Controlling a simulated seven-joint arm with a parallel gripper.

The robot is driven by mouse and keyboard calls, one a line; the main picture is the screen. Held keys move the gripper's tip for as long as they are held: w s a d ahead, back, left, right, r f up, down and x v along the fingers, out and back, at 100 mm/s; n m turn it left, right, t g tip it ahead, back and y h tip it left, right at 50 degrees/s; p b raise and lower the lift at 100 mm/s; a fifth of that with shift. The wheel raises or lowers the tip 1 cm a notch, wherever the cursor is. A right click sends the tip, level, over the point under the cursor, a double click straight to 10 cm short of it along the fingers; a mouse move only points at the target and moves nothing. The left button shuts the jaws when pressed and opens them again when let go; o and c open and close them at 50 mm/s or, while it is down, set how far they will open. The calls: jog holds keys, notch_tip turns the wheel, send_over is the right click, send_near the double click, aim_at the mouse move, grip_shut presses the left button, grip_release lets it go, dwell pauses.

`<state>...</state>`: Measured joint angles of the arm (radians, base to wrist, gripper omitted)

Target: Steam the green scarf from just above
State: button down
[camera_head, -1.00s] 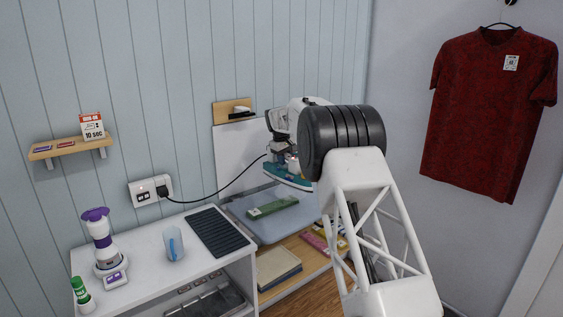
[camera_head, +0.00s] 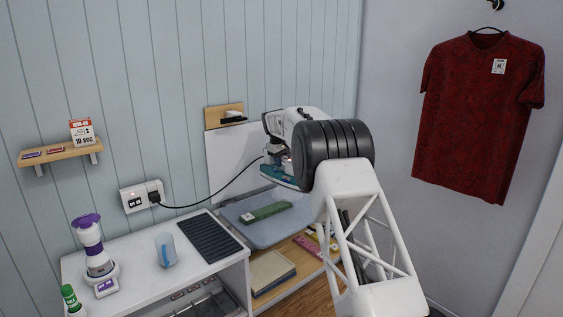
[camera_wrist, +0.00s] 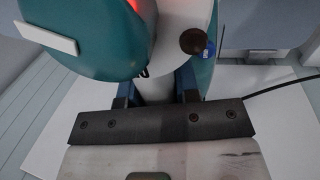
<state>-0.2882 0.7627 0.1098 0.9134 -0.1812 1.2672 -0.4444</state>
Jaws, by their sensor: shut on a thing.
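The green scarf (camera_head: 265,212) lies folded flat on the grey-blue pad (camera_head: 247,230) in the head view. My gripper (camera_wrist: 157,92) is shut on the handle of the teal and white iron (camera_head: 279,176), which fills the top of the wrist view (camera_wrist: 95,50). The iron is held up in the air, above and a little to the right of the scarf, with a clear gap between them. A red light (camera_wrist: 138,6) glows on the iron in the wrist view. The scarf cannot be made out in the wrist view. My arm partly hides the iron in the head view.
A black cord runs from the iron to the wall socket (camera_head: 142,196). A white counter on the left holds a black ribbed mat (camera_head: 208,238), a blue cup (camera_head: 166,250) and a purple-white appliance (camera_head: 93,250). A sign reading 10 sec (camera_head: 82,132) stands on the shelf. A red shirt (camera_head: 478,115) hangs at right.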

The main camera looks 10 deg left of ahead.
aim_at(281, 174)
jog(key=shift+f, duration=3.35)
